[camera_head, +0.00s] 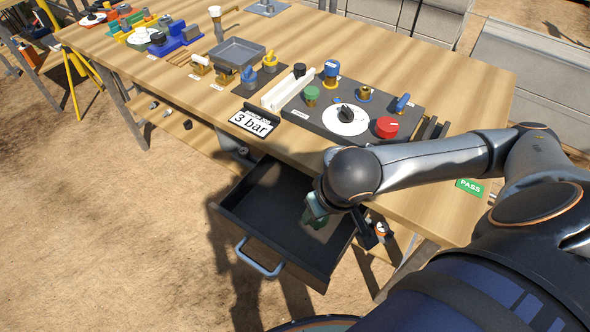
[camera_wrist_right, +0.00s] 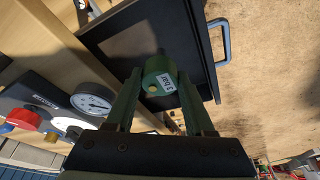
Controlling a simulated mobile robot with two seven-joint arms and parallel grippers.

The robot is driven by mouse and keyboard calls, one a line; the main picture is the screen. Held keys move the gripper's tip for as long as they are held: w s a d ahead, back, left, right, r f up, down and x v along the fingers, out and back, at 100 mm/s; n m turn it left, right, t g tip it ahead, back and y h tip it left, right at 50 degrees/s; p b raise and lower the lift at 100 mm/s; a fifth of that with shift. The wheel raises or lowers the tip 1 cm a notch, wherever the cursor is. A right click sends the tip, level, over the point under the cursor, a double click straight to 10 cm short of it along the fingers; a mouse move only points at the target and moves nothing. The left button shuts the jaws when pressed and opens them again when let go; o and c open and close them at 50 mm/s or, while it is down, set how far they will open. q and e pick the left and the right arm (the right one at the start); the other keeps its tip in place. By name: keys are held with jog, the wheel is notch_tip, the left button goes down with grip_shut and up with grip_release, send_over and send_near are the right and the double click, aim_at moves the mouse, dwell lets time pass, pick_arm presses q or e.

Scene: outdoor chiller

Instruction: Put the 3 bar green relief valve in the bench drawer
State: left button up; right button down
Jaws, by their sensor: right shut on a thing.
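The green relief valve (camera_wrist_right: 158,78), with a white label that appears to read 3 bar, is between the fingers of my right gripper (camera_wrist_right: 160,100) in the wrist view. The right gripper (camera_head: 317,214) is shut on it. The bench drawer (camera_head: 262,203) is pulled open below the bench top, dark inside, with a pale blue handle (camera_head: 258,262) at its front. In the head view the gripper is over the right part of the drawer. The valve is hard to tell from the greenish fingers there, and its height above the drawer floor is unclear. My left gripper is not in view.
The wooden bench (camera_head: 440,105) bears a dark plate (camera_head: 300,112) with a green-capped valve (camera_head: 312,95), a dial and a red knob (camera_head: 387,127). The drawer's visible floor looks clear.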

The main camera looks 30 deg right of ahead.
jog(key=w+f+b, duration=0.2)
jog(key=w+f, duration=0.2)
jog(key=w+f+b, duration=0.3)
jog(key=w+f, duration=0.1)
jog(key=w, duration=0.1)
jog(key=w+d+f+b, duration=0.1)
jog(key=w+f+b, duration=0.1)
jog(key=w+f, duration=0.2)
jog(key=shift+w+f, duration=0.25)
jog(key=shift+f, duration=0.15)
jog(key=shift+f+b, duration=0.25)
jog(key=shift+b, duration=0.25)
jog(key=c, duration=0.6)
grip_release()
jog(key=shift+r, duration=0.1)
jog(key=o, duration=0.3)
